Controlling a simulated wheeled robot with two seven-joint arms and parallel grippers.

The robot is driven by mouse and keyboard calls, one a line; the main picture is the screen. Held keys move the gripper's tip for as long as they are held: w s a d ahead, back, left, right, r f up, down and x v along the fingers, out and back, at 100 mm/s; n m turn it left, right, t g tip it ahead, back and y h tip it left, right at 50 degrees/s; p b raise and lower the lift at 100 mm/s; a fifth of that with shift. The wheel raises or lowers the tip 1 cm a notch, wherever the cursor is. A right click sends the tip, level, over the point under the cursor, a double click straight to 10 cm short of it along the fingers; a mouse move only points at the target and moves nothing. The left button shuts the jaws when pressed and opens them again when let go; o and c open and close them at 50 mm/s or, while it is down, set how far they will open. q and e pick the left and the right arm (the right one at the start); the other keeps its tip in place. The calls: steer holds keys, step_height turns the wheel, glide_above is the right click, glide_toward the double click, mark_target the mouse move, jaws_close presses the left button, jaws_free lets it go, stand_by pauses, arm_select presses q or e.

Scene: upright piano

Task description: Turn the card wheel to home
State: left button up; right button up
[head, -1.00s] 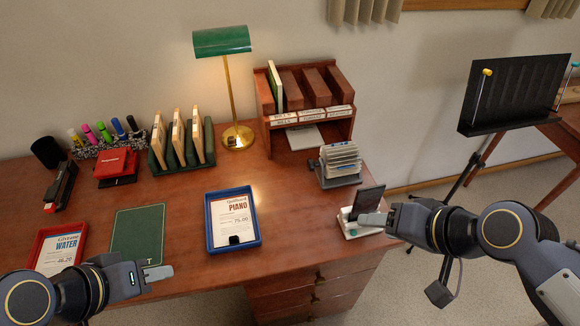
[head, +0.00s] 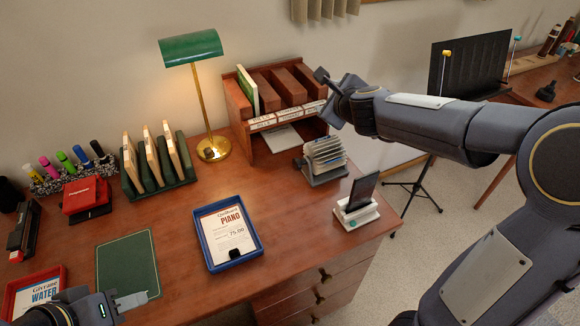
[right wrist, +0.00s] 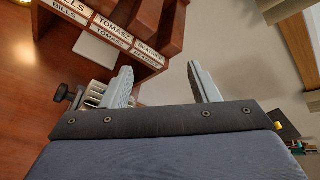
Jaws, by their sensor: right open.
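The card wheel (head: 323,158) is a small rotary file with a fan of white cards on a grey base, on the desk right of the wooden pigeonhole rack. In the right wrist view the card wheel (right wrist: 96,95) is partly hidden behind my left-side finger, with a dark knob (right wrist: 64,93) at its side. My right gripper (head: 330,95) is open and empty, raised above the wheel in front of the rack's right end; its spread fingers (right wrist: 160,66) show in the wrist view. My left gripper (head: 140,298) is low at the left, near the green mat; its jaw gap is unclear.
The wooden rack (head: 238,118) with labelled slots stands behind the wheel. A phone stand (head: 357,214) sits in front of it, near the desk's right edge. A blue tray (head: 203,246), green lamp (head: 190,48) and card holder (head: 184,176) lie leftward. Bare desk separates tray and wheel.

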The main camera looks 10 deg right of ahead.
steer(key=w+f+m+g+h, duration=0.1)
steer(key=w+f+m+h, duration=0.4)
steer(key=m, duration=0.2)
steer(key=m+g+h+b, duration=0.3)
steer(key=m+g+h, duration=0.55)
steer(key=m, duration=1.05)
glide_toward(295, 165)
steer(key=shift+w+d+f+g, duration=0.1)
steer(key=shift+w+d+g, duration=0.25)
steer(key=shift+w+d, duration=0.25)
steer(key=x, duration=0.7)
steer(key=shift+s+d+f, duration=0.1)
steer(key=shift+d+f, duration=0.15)
steer(key=shift+d, duration=0.1)
steer(key=shift+c, duration=0.3)
